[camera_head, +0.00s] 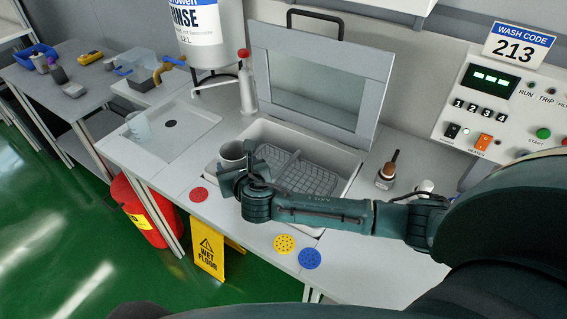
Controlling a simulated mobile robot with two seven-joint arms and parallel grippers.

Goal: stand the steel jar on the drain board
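The steel jar (233,152), a grey open-topped cylinder, is at the left end of the wash basin (212,171). My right gripper (240,172), whose arm comes in from the right, is at the jar with its fingers around it and appears shut on it. The gripper hides the jar's lower part. The jar overlaps the basin's left rim and looks held above it. The drain board (190,113), a pale shallow tray with a dark drain hole, lies to the left. My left gripper is out of view.
A clear beaker (138,128) stands at the drain board's left side. The basin's lid (257,75) is raised. Red (198,194), yellow (285,244) and blue (310,258) discs lie along the front edge.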

